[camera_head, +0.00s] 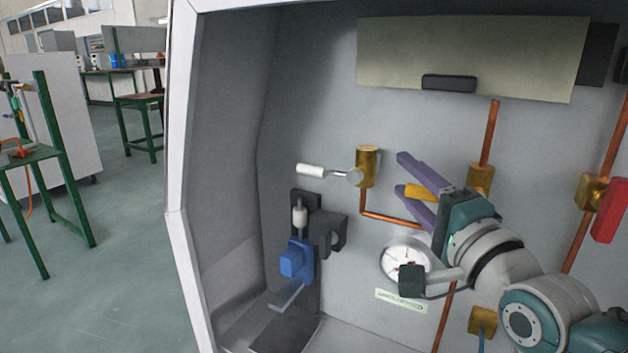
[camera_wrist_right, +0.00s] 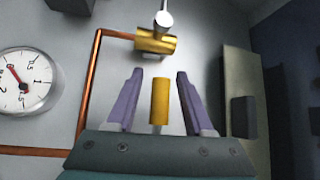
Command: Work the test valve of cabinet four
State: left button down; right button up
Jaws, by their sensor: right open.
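A brass valve (camera_head: 367,167) sits on the cabinet's back wall, with a white-handled lever (camera_head: 311,170) pointing left. A copper pipe runs down from it. In the right wrist view the valve (camera_wrist_right: 155,42) is ahead of the fingers, with its lever's white end (camera_wrist_right: 163,20) above it. My right gripper (camera_head: 402,174) is open, its purple fingers to the right of the valve and apart from it. A yellow cylinder (camera_wrist_right: 160,103) shows between the fingers; I cannot tell whether it is fixed to the gripper. My left gripper is not in view.
A round gauge (camera_head: 397,258) is partly hidden by my right wrist. A blue device (camera_head: 296,259) on a black bracket stands left of it. A beige panel (camera_head: 470,50) is above, and a red handle (camera_head: 609,210) at right. The cabinet's left wall (camera_head: 225,170) bounds the space.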

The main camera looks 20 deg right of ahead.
jog(key=shift+w, duration=0.3)
grip_shut()
dwell(0.3)
dwell(1.0)
